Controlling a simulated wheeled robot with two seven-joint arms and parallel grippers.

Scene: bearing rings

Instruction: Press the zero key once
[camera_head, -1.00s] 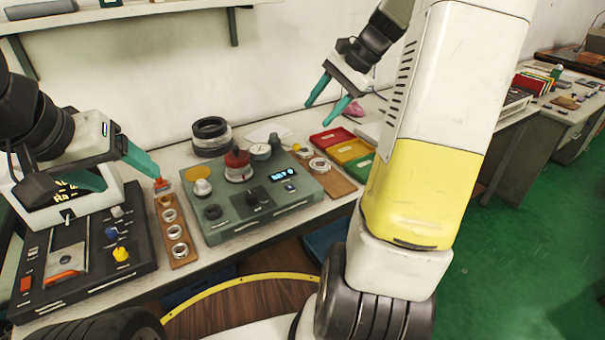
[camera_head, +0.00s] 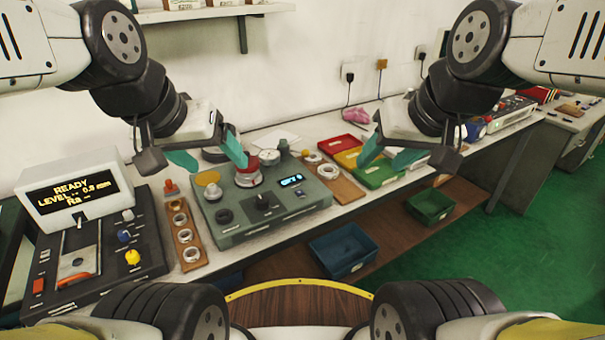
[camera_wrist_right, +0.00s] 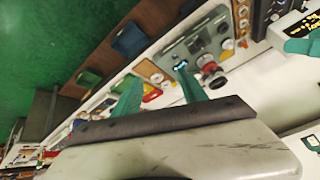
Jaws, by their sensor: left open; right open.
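The grey-green gauge box (camera_head: 240,231) stands on the bench with a lit blue display (camera_head: 291,180). The box also shows in the right wrist view (camera_wrist_right: 211,41). My left gripper (camera_head: 208,155) is open and empty, above the back left of the box. My right gripper (camera_head: 390,154) is open and empty, right of the box, above the coloured trays. Its fingers also show in the right wrist view (camera_wrist_right: 160,90). Neither gripper touches the key.
A roughness tester with a "READY" screen (camera_head: 70,192) stands at left. Ring boards (camera_head: 189,254) (camera_head: 345,188) flank the box. Red, yellow and green trays (camera_head: 379,174) lie to the right. A red-topped part (camera_head: 247,166) stands on the box.

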